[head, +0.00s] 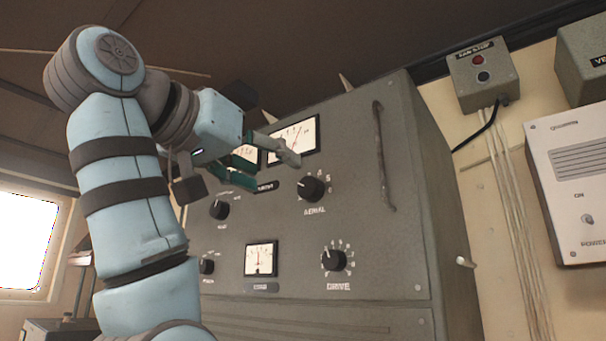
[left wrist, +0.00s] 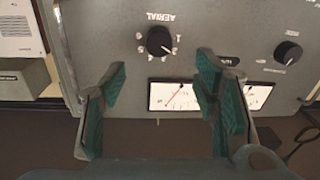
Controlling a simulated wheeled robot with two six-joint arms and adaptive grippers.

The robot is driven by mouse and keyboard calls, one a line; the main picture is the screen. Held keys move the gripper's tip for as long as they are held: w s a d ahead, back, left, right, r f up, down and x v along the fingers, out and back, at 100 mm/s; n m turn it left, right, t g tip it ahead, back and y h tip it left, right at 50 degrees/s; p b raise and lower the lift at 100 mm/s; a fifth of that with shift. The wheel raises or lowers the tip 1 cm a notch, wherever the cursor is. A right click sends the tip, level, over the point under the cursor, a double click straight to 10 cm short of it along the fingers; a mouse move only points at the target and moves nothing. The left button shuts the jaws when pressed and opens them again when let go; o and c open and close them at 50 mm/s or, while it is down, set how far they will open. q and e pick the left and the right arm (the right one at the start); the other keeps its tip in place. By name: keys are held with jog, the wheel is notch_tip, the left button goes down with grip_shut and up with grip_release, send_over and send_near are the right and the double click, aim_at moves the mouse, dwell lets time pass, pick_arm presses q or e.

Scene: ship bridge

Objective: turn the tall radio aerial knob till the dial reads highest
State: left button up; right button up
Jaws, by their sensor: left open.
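The tall radio (head: 370,240) is a grey cabinet with knobs and dials on its front. The black aerial knob (head: 311,188), labelled AERIAL, sits at its upper middle, and it also shows in the left wrist view (left wrist: 160,41), upside down. A lit dial (head: 297,137) is above the knob; its needle leans right, and my gripper covers its lower left part. My left gripper (head: 272,166) is open and empty, up and left of the aerial knob and apart from it. Its green-padded fingers show in the left wrist view (left wrist: 160,100). My right gripper is not in view.
The DRIVE knob (head: 334,260) and a small meter (head: 261,259) are lower on the panel. Another knob (head: 219,210) is at the left. A vertical handle (head: 384,157) stands out right of the aerial knob. A switch box (head: 482,74) and cables are on the right wall.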

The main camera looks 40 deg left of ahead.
aim_at(309, 187)
pick_arm(q)
jog(key=w+p, duration=0.1)
jog(key=w, duration=0.4)
jog(key=w+p, duration=0.1)
jog(key=w, duration=0.4)
jog(key=shift+w+a+p, duration=0.2)
jog(key=shift+w+p, duration=0.1)
jog(key=shift+s+a, duration=0.2)
jog(key=shift+s, duration=0.2)
jog(key=shift+c, duration=0.9)
jog(key=shift+w, duration=0.1)
jog(key=c, duration=1)
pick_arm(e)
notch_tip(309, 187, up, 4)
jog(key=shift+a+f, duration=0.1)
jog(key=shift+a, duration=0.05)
